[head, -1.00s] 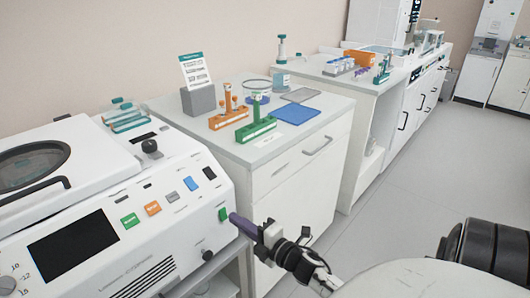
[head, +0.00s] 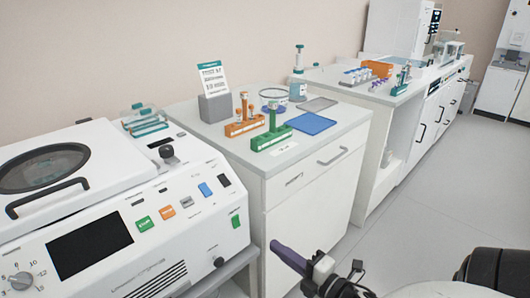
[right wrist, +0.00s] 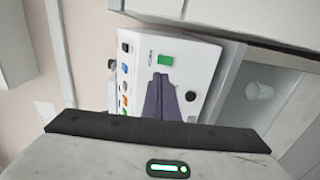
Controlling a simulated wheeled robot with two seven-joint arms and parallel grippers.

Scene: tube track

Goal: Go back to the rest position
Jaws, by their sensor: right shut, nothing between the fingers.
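My right gripper (head: 277,246) shows at the bottom middle of the head view, with purple fingers shut and nothing between them. It hangs in front of the white cabinet, to the right of the white centrifuge (head: 120,262) and apart from it. In the right wrist view its purple fingers (right wrist: 160,97) are together, with the centrifuge's control panel (right wrist: 190,70) behind them. My left gripper is not in view.
A cabinet (head: 310,185) carries a green rack (head: 272,138), an orange rack (head: 243,128), a blue mat (head: 311,123) and a sign holder (head: 215,107). A farther bench (head: 385,95) holds more labware. The floor (head: 440,175) on the right is clear.

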